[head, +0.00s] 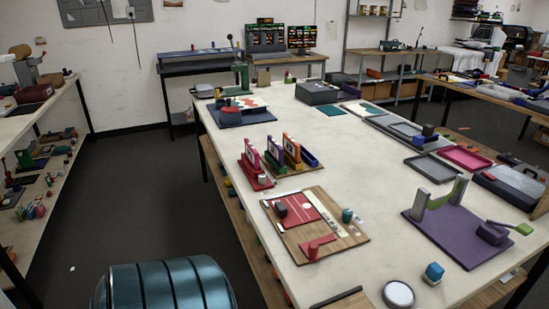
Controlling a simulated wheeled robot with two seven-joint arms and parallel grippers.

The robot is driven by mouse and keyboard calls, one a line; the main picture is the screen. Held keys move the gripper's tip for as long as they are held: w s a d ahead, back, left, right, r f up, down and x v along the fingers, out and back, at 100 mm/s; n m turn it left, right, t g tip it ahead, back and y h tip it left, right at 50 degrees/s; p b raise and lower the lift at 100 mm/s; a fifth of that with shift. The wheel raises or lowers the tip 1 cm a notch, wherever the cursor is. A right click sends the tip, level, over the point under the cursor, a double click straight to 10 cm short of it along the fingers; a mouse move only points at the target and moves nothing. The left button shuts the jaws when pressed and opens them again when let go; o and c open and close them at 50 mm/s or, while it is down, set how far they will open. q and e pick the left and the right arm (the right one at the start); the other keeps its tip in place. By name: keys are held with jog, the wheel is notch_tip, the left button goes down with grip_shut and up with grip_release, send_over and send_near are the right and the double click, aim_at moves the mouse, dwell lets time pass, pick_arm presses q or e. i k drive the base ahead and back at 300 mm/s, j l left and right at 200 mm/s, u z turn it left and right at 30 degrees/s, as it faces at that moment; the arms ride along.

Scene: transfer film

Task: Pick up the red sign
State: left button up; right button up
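Several small upright sign-like pieces stand in a row on the long white table (340,145). The leftmost is a pinkish-red upright piece (251,154) on a red base, the closest match to a red sign. Beside it stand a blue-and-red piece (275,152) and an orange one (291,150). A red flat panel (297,211) and a small red block piece (317,246) lie on a wooden board in front of them. I cannot tell for sure which one is the red sign. Neither of my grippers is in view.
A shiny teal ribbed form (165,285) fills the bottom left. A purple board (458,233) with a grey-and-green frame stands at right. Dark floor (140,190) lies open left of the table.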

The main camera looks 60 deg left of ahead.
aim_at(293, 211)
jog(key=k+j, duration=0.1)
jog(key=j, duration=0.25)
jog(key=k+j, duration=0.15)
jog(key=j, duration=0.2)
jog(key=k+j, duration=0.1)
jog(key=j, duration=0.25)
jog(key=k+j, duration=0.1)
jog(key=j, duration=0.25)
jog(key=k+j, duration=0.15)
jog(key=j, duration=0.2)
jog(key=k+j, duration=0.1)
jog(key=j, duration=0.25)
